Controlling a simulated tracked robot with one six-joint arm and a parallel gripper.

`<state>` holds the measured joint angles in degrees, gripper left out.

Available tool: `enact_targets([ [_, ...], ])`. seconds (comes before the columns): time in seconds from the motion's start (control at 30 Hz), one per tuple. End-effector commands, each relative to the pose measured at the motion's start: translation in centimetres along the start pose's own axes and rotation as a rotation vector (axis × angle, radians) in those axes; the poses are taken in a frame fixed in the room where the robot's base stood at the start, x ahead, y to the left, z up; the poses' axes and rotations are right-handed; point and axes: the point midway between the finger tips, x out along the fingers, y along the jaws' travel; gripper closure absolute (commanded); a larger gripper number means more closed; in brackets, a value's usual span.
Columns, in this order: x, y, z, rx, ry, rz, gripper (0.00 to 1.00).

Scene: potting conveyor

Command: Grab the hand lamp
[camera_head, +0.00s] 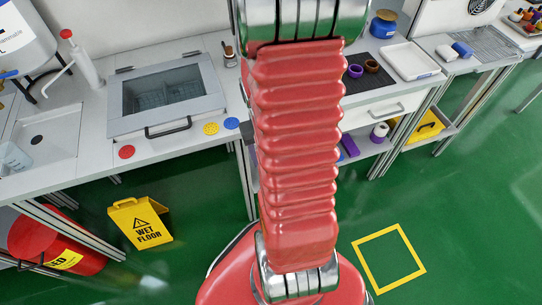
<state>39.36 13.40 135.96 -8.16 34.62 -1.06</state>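I cannot pick out a hand lamp in the head view; part of the bench is hidden behind my red ribbed arm, which runs up the middle of the picture. My gripper is outside the picture, so its state does not show.
A lidded basin (165,92) is set in the left bench. A yellow wet floor sign (140,222) and a red drum (60,248) are at lower left. A white tray (409,61) and purple ring (355,71) are on the right bench. Green floor is open around a yellow square (388,232).

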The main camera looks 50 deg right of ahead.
Motion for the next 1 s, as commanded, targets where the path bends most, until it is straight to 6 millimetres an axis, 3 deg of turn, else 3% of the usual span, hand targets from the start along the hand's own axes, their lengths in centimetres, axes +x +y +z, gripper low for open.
enact_targets([
  [0.5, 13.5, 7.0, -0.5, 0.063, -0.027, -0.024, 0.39],
  [1.0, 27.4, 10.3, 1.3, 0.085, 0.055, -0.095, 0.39],
])
